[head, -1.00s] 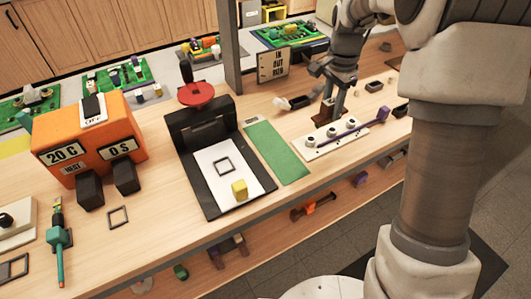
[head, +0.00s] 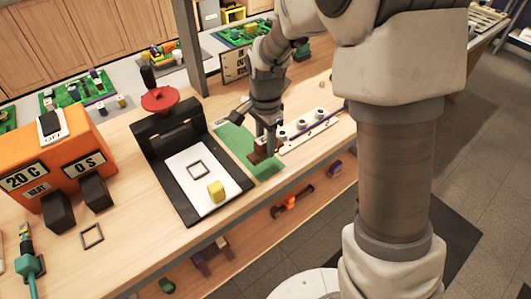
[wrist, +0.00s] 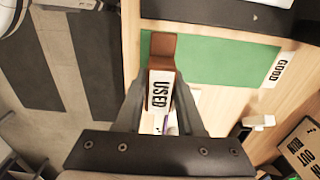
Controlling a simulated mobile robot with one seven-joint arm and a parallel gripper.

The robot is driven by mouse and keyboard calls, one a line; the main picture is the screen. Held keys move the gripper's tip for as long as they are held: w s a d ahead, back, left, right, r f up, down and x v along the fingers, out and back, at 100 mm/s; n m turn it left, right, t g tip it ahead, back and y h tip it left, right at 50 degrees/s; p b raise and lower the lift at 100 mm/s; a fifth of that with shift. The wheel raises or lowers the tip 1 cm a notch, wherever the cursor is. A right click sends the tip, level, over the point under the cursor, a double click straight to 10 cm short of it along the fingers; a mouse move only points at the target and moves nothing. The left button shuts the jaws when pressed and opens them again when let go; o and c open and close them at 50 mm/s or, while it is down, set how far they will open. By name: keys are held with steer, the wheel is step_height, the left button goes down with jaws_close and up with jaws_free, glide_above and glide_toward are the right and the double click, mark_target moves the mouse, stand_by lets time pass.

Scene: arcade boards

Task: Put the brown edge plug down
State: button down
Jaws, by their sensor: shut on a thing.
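My gripper (head: 267,148) is shut on the brown edge plug (head: 256,155), at the right side of the green mat (head: 236,141) in the head view. In the wrist view the brown plug (wrist: 162,45) shows beyond and between my fingers (wrist: 161,98), over the left end of the green mat (wrist: 215,58). A white label reading "USED" (wrist: 158,92) lies between the fingers and seems to be on the plug. I cannot tell whether the plug touches the mat. A "GOOD" label (wrist: 284,68) is at the mat's other end.
A white strip with several round knobs (head: 310,130) is close to the right of my gripper. A black press with a red knob (head: 160,98) and a yellow block (head: 216,191) is on the left. The table's front edge is near. Most of the mat is bare.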

steer(key=shift+f, duration=1.9)
steer(key=shift+f+b, duration=0.15)
steer(key=shift+b, duration=0.15)
steer(key=c, duration=0.5)
jaws_free()
